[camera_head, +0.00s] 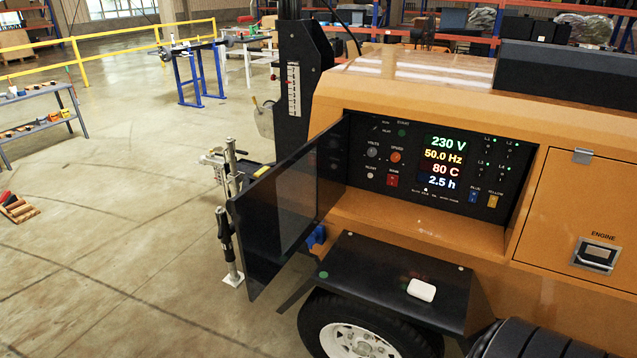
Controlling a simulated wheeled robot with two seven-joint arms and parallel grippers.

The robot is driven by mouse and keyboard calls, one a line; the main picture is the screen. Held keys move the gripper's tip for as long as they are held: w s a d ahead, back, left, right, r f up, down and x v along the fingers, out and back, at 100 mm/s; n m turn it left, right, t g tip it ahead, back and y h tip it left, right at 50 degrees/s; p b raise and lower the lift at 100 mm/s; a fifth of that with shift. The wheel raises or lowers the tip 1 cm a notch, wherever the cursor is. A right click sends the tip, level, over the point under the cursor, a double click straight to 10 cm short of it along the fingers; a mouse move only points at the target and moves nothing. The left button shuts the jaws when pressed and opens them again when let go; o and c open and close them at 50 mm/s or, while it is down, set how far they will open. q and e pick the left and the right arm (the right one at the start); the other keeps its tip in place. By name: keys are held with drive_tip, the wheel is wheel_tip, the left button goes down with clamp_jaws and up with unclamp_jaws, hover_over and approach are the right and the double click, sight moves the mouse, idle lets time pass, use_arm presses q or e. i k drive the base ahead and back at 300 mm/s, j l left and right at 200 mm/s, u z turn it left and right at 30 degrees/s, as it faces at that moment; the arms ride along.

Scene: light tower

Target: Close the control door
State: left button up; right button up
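The control door (285,215) is a dark, glossy panel on the orange light tower (420,110). It stands open, swung out to the left of the control recess. The control panel (430,165) behind it is uncovered, with a lit display reading 230 V, 50.0 Hz, 80 C and 2.5 h, and several knobs and switches.
A black fender (390,275) bearing a white block (421,290) juts out below the recess, above a wheel (358,340). A metal jack post (229,245) stands just left of the door. A shut engine door (580,215) is at right. Floor at left is largely clear.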

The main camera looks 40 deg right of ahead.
sight(275, 215)
drive_tip(key=i+z, duration=0.45)
drive_tip(key=i+j+z, duration=0.2)
drive_tip(key=z, duration=0.25)
drive_tip(key=i+j+z, duration=0.3)
drive_tip(key=z, duration=0.2)
drive_tip(key=i+j+z, duration=0.3)
drive_tip(key=z, duration=0.15)
drive_tip(key=i+j+z, duration=0.15)
drive_tip(key=j+z, duration=0.3)
drive_tip(key=j, duration=0.25)
drive_tip(key=j+z, duration=0.45)
drive_tip(key=j, duration=0.2)
drive_tip(key=k, duration=0.1)
